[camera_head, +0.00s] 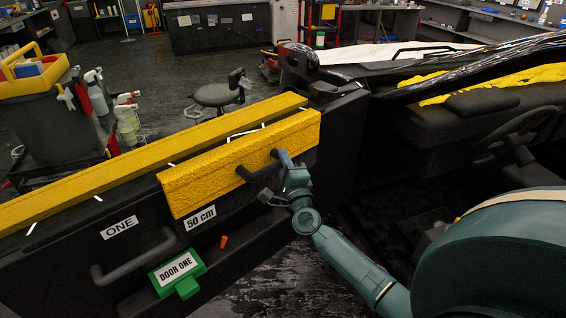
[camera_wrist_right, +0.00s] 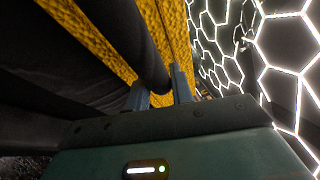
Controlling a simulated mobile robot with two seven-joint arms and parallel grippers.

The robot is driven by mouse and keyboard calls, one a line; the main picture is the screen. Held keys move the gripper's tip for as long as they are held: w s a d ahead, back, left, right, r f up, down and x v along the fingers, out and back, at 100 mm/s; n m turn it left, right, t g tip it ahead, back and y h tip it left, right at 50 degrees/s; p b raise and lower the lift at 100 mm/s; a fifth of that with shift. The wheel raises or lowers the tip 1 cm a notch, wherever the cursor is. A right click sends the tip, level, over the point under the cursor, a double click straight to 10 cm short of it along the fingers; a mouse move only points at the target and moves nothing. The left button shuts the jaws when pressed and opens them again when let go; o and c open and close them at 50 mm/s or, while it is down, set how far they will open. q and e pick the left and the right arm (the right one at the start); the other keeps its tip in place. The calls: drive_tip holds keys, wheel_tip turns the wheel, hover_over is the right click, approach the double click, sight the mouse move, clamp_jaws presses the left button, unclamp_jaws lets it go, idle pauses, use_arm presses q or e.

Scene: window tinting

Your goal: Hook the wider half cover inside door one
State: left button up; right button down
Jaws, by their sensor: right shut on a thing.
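My right gripper (camera_head: 284,165) is shut on the black bar handle (camera_head: 256,172) of this cover, near the handle's right end. In the right wrist view the fingers (camera_wrist_right: 160,90) straddle the dark handle (camera_wrist_right: 130,38), with the yellow cover (camera_wrist_right: 92,42) behind it. The cover's far side is hidden. My left gripper is out of view.
A long yellow strip (camera_head: 100,182) runs along the door's top edge. The door carries a "ONE" label (camera_head: 119,228), a dark pull handle (camera_head: 128,266) and a green "DOOR ONE" sign (camera_head: 177,272). The steering wheel (camera_head: 518,135) and seats lie right. A stool (camera_head: 215,95) stands beyond.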

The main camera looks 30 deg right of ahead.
drive_tip(key=c, duration=1.1)
unclamp_jaws()
drive_tip(key=shift+c, duration=0.2)
drive_tip(key=shift+f, duration=0.1)
drive_tip(key=shift+s+a, duration=0.1)
drive_tip(key=shift+s, duration=0.05)
drive_tip(key=b+v, duration=0.1)
drive_tip(key=v, duration=1.1)
drive_tip(key=shift+s, duration=0.4)
drive_tip(key=shift+a+f, duration=0.1)
